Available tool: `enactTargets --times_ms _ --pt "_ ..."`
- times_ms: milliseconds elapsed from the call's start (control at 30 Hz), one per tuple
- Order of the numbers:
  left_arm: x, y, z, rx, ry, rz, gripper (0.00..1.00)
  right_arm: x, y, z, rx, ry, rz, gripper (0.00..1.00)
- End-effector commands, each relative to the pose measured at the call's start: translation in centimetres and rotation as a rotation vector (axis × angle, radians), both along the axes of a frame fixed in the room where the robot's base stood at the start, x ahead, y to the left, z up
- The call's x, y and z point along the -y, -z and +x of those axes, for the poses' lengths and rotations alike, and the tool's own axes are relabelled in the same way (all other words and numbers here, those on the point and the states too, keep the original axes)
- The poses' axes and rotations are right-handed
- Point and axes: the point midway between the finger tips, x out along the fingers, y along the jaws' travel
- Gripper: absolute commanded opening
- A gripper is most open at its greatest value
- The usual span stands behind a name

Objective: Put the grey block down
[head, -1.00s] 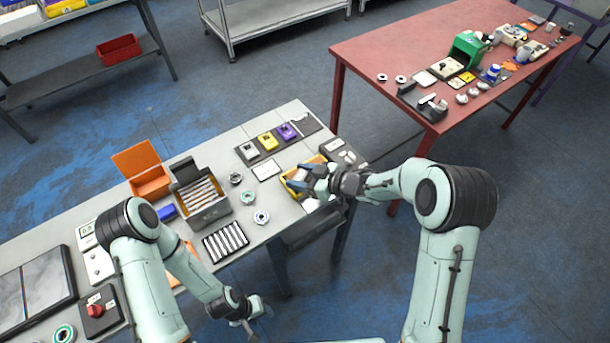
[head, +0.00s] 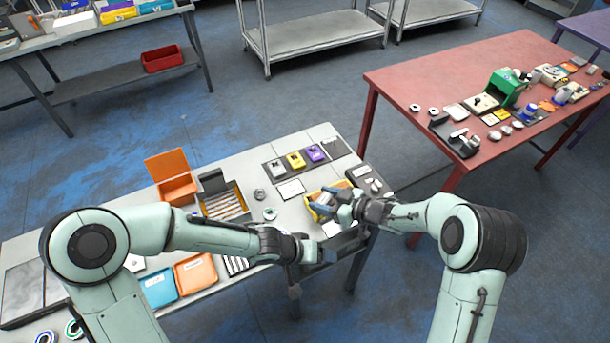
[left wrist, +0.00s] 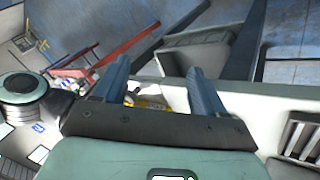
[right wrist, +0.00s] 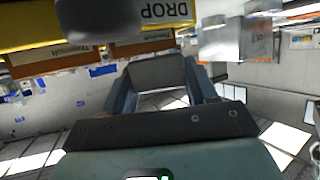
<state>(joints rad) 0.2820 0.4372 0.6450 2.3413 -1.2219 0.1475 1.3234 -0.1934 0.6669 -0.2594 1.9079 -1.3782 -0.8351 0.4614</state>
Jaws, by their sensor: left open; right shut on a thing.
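My right gripper (head: 328,203) is at the yellow tray (head: 312,213) near the right end of the grey table. It is shut on the grey block (right wrist: 157,70), which shows between its fingers (right wrist: 158,82) in the right wrist view. In that view a yellow wall (right wrist: 130,32) marked "DROP" is close above the block. I cannot tell whether the block touches the tray. My left gripper (head: 318,252) is by the table's front edge, below and left of the right one. Its fingers (left wrist: 160,75) are apart and empty in the left wrist view.
Several small grey, yellow and purple devices (head: 296,160) stand on a dark mat behind the tray. An orange box (head: 176,190) and a bin of white strips (head: 222,203) are to the left. A red table (head: 440,85) with several items stands at the back right.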

Motion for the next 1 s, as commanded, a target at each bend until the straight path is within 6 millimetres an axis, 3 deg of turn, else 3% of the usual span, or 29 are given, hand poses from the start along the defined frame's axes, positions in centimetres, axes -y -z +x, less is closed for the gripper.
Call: enactTargets --times_ms 367,600,800,1000 --pt "-4.3 -0.8 7.5 0.210 0.175 0.285 0.71 0.0 0.0 0.0 0.000 0.000 0.001 0.24" --pt "-7.0 -4.3 12.2 0.113 0.137 0.404 0.71 0.0 0.0 0.0 0.000 0.000 0.001 0.24" --pt "-6.2 -9.2 13.7 0.044 0.212 0.353 0.71 0.0 0.0 0.0 0.000 0.000 0.001 0.24" --pt "-4.4 -13.1 14.1 0.043 0.305 0.260 0.71 0.0 0.0 0.0 0.000 0.000 0.001 0.24"
